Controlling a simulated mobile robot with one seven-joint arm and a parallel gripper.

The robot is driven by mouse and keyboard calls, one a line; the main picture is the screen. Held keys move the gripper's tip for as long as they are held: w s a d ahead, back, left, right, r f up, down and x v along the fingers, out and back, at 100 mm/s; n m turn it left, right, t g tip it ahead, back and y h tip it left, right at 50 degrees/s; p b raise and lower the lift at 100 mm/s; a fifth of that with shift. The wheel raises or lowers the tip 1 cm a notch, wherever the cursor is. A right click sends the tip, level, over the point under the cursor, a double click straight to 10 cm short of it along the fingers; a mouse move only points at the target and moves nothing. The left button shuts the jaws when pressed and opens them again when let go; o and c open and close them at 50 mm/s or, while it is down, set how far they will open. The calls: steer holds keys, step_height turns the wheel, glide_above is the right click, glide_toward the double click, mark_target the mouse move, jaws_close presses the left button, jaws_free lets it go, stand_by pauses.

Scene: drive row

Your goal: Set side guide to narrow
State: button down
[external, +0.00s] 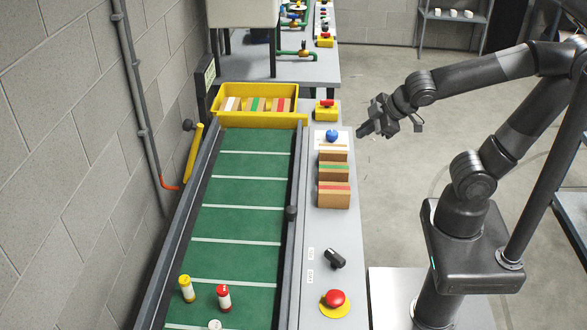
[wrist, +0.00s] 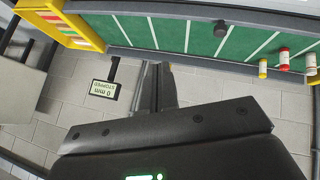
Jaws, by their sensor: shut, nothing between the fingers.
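No part is labelled as the side guide. A yellow bar (external: 194,152) stands at the conveyor's left rail by the wall, with a dark round knob (external: 188,125) near its far end. Another dark knob (external: 291,212) sits on the right rail; a dark knob also shows against the belt in the wrist view (wrist: 221,28). My gripper (external: 362,131) is shut and empty, in the air to the right of the bench, apart from all of these. Its closed fingers also show in the wrist view (wrist: 156,85). A small display (wrist: 103,88) appears upside down and reads "0 mm STOPPED".
A yellow bin (external: 258,118) holds striped boxes at the green belt's far end. Several bottles (external: 223,297) stand at its near end. On the right ledge are striped boxes (external: 333,194), a blue knob (external: 332,135), a black lever (external: 335,258) and a red button (external: 335,297).

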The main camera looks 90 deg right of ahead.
steer(key=w+f+n+t, duration=0.2)
steer(key=w+f+n, duration=0.15)
steer(key=w, duration=0.25)
steer(key=n+y, duration=0.4)
steer(key=n, duration=0.3)
glide_toward(292, 208)
steer(key=s+d+r, duration=0.2)
steer(key=d+r, duration=0.1)
steer(key=d, duration=0.1)
steer(key=s+a+f+n+g+y, duration=0.2)
steer(key=a+f+n+g+y, duration=0.1)
steer(key=f, duration=0.3)
steer(key=shift+s+a+f+n+y, duration=0.15)
steer(key=shift+s+a+n+y, duration=0.2)
steer(key=shift+a+n, duration=0.35)
steer(key=shift+a, duration=0.1)
steer(key=x, duration=0.9)
steer(key=shift+a+f, duration=0.15)
steer(key=shift+f, duration=0.2)
steer(key=w, duration=0.3)
steer(key=shift+f, duration=0.15)
steer(key=shift+w, duration=0.55)
